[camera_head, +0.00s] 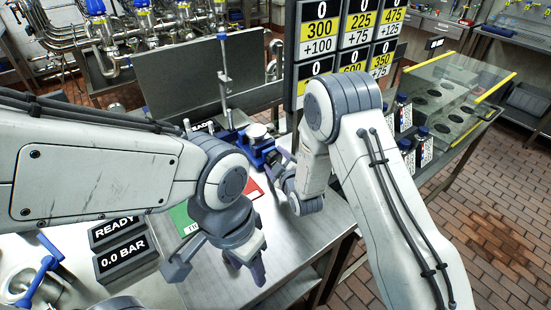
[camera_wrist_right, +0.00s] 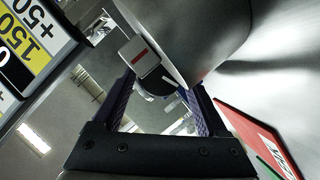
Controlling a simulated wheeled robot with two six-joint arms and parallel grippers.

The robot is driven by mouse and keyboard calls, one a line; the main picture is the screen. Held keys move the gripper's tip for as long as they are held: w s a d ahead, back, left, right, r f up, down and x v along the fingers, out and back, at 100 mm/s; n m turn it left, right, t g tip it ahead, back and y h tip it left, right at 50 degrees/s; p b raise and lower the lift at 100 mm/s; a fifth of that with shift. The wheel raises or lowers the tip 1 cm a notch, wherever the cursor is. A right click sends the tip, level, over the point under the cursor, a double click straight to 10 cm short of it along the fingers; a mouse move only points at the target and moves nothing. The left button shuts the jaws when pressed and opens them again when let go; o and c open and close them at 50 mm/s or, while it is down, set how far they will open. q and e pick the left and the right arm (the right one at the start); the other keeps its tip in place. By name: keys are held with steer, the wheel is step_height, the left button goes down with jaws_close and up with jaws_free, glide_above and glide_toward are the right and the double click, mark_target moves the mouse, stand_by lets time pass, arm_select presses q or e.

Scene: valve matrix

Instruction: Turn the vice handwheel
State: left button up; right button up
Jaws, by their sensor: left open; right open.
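The blue vice (camera_head: 259,152) stands on the metal table near its far edge. A silver round part (camera_head: 257,131) shows at its top; I cannot tell for sure whether this is the handwheel. My right gripper (camera_head: 278,168) is open right beside the vice, on its right side. In the right wrist view the open fingers (camera_wrist_right: 161,100) straddle a grey block with a red mark (camera_wrist_right: 140,57) and a dark round part (camera_wrist_right: 155,86) just beyond the tips. Contact cannot be told. My left gripper (camera_head: 253,268) is open and empty over the table's front part, apart from the vice.
A red and green panel (camera_head: 185,222) lies in front of the vice. READY and 0.0 BAR displays (camera_head: 125,258) sit at front left. A number board (camera_head: 340,45) stands behind my right arm. A tall post (camera_head: 223,70) rises behind the vice. Bare table (camera_head: 315,232) shows at front right.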

steer(key=c, duration=1.1)
steer(key=m, duration=0.1)
steer(key=m+g+y+b, duration=0.1)
steer(key=shift+w+d+m, duration=0.15)
steer(key=shift+m, duration=0.15)
steer(key=shift+d+r+m+g+y, duration=0.1)
steer(key=shift+m+g+y, duration=0.5)
steer(key=shift+m, duration=0.4)
steer(key=shift+w+d+r+m+g+y, duration=0.1)
steer(key=shift+m+g+y, duration=0.2)
steer(key=shift+m, duration=0.3)
steer(key=shift+w+d+m+g+y, duration=0.1)
steer(key=shift+m+g+y, duration=0.15)
steer(key=shift+m, duration=0.35)
steer(key=shift+m+g+y+p, duration=0.55)
steer(key=shift+m+y+p, duration=0.35)
steer(key=shift+m, duration=0.6)
